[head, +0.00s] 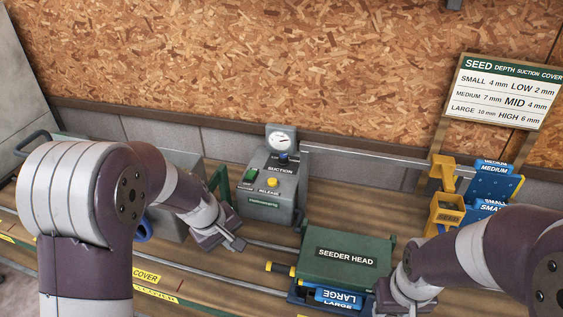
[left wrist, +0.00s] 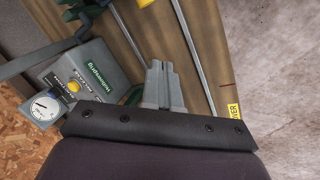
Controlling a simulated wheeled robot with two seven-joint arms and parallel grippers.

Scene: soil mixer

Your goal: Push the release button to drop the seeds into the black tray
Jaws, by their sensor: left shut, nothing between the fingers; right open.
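The grey control box (head: 268,203) carries a gauge, a suction knob, a green button (head: 250,174) and a yellow release button (head: 272,182). The release button (left wrist: 73,87) also shows in the left wrist view. My left gripper (head: 236,243) is shut and empty, in front of the box and apart from the button; its fingers (left wrist: 162,82) point over the bench. The green seeder head (head: 345,257) sits right of the box, above blue LARGE plates (head: 338,297). My right gripper (head: 392,299) is open beside the seeder head's right end. I cannot make out the black tray or any seeds.
Metal rails (head: 225,275) run along the wooden bench. Blue MEDIUM and SMALL plates (head: 492,184) and a yellow block (head: 446,211) stand at the right. A seed depth sign (head: 505,92) stands behind. The board wall closes the back.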

